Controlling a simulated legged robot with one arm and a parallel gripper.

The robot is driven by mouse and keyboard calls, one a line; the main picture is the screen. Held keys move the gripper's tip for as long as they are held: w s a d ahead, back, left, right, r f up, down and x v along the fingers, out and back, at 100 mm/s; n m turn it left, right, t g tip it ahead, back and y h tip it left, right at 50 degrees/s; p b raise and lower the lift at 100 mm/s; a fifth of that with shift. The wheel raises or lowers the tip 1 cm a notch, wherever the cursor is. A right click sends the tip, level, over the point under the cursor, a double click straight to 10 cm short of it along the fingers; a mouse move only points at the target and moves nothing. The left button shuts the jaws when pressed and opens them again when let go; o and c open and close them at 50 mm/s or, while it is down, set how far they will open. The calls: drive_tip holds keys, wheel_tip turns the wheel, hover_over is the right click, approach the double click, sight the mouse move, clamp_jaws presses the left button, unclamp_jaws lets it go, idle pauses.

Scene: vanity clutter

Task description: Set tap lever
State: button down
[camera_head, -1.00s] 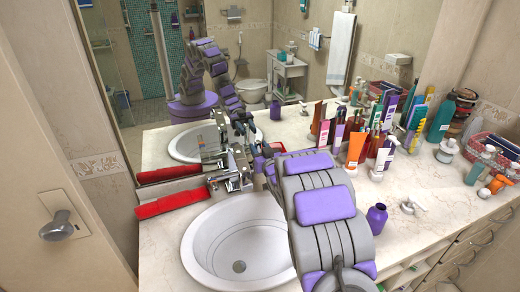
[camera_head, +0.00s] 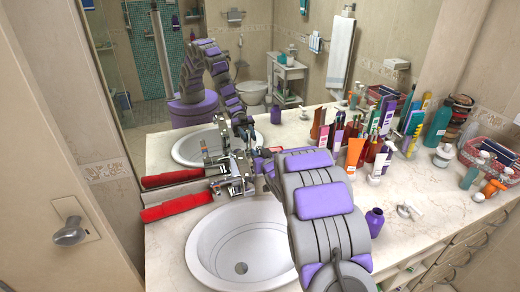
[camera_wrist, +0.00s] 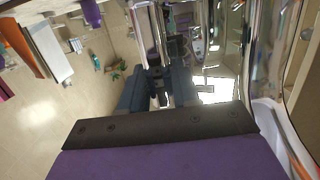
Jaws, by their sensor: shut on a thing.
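The chrome tap (camera_head: 236,184) stands at the back rim of the white sink (camera_head: 202,246), against the mirror. Its lever is small and mostly hidden by my gripper in the head view. My gripper (camera_head: 247,150) is at the top of the tap, reaching in from the right. In the wrist view, the dark fingers of my gripper (camera_wrist: 157,95) are close together at a chrome part of the tap (camera_wrist: 155,40). The fingers are shut on the tap lever, though the contact itself is hard to make out.
A red item (camera_head: 176,205) lies left of the tap. A purple bottle (camera_head: 374,222) and a white pump top (camera_head: 409,211) stand right of my arm. Many tubes and bottles crowd the counter's back right. The sink bowl is empty.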

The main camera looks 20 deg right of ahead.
drive_tip(key=shift+w+r+g+p, duration=0.4)
drive_tip(key=shift+w+r+p, duration=0.15)
drive_tip(key=shift+p, duration=0.5)
drive_tip(key=shift+w+f+g+p, duration=0.3)
drive_tip(key=shift+w+g+p, duration=0.15)
drive_tip(key=shift+p, duration=0.55)
drive_tip(key=c, duration=1.3)
unclamp_jaws()
drive_tip(key=o, duration=0.3)
drive_tip(key=shift+w+f, duration=0.35)
drive_tip(key=shift+f, duration=0.1)
drive_tip(key=shift+o, duration=0.4)
drive_tip(key=shift+s+r, duration=0.15)
drive_tip(key=shift+s, duration=0.4)
drive_tip(key=p+v, duration=0.1)
drive_tip(key=v, duration=1.5)
drive_tip(key=shift+s+r, duration=0.25)
drive_tip(key=shift+r, duration=0.1)
drive_tip(key=shift+s+g, duration=0.1)
drive_tip(key=shift+g, duration=0.15)
